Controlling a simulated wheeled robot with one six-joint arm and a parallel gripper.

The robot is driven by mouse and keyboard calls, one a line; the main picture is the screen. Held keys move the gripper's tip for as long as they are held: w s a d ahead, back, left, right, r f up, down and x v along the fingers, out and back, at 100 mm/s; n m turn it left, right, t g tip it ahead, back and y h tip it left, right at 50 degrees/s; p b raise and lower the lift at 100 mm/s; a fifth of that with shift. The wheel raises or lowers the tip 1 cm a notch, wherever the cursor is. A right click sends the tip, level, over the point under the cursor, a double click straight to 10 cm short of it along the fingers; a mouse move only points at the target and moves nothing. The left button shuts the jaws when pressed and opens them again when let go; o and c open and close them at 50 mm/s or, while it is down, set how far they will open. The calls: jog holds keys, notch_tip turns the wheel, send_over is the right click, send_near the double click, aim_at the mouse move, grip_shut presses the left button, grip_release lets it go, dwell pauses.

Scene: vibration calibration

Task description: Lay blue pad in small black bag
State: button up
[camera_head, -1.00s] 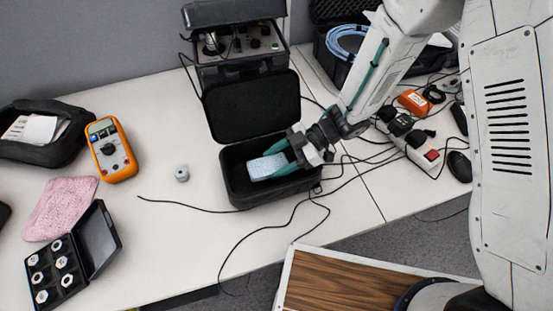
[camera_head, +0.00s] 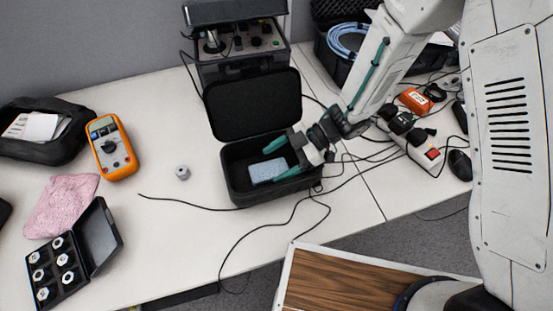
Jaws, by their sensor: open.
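The blue pad (camera_head: 267,171) lies inside the small black bag (camera_head: 232,189), which stands open on the table with its lid raised at the back. My gripper (camera_head: 281,160) reaches into the bag from the right. Its two green fingers are spread wide, one on the far side of the pad and one by its near right side. The fingers look apart from the pad. The bag's floor under the pad is hidden.
A small grey cylinder (camera_head: 183,172) and an orange multimeter (camera_head: 112,147) are left of the bag. A pink cloth (camera_head: 61,205) and a black case of nuts (camera_head: 101,238) lie further left. A control box (camera_head: 240,62) stands behind; cables and a power strip (camera_head: 425,150) are at right.

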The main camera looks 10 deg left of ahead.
jog(key=v, duration=1.2)
jog(key=shift+w+r, duration=0.15)
